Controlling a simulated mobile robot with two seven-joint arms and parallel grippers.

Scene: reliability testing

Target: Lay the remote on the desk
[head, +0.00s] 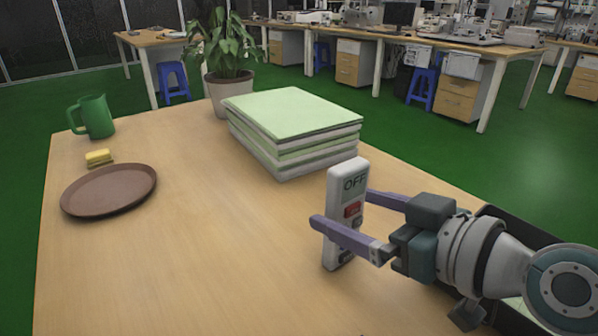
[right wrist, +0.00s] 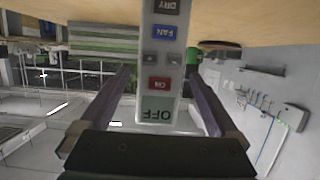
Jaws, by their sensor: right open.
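The white remote (head: 344,180) stands upright at the right part of the wooden desk (head: 190,260), with its OFF end up. Its lower end appears to rest on the desk, though contact is hard to confirm. My right gripper (head: 342,208) is open, with one finger on each side of the remote's middle. In the right wrist view the remote (right wrist: 160,60) shows between the two fingers, with small gaps beside it and OFF, ON, FAN and DRY labels. My left gripper is not in view.
A stack of green and white folders (head: 292,112) lies behind the remote. A brown round tray (head: 110,206), a yellow sponge-like block (head: 99,157) and a green mug (head: 95,118) are at the left. A potted plant (head: 229,90) stands behind. The desk's front middle is clear.

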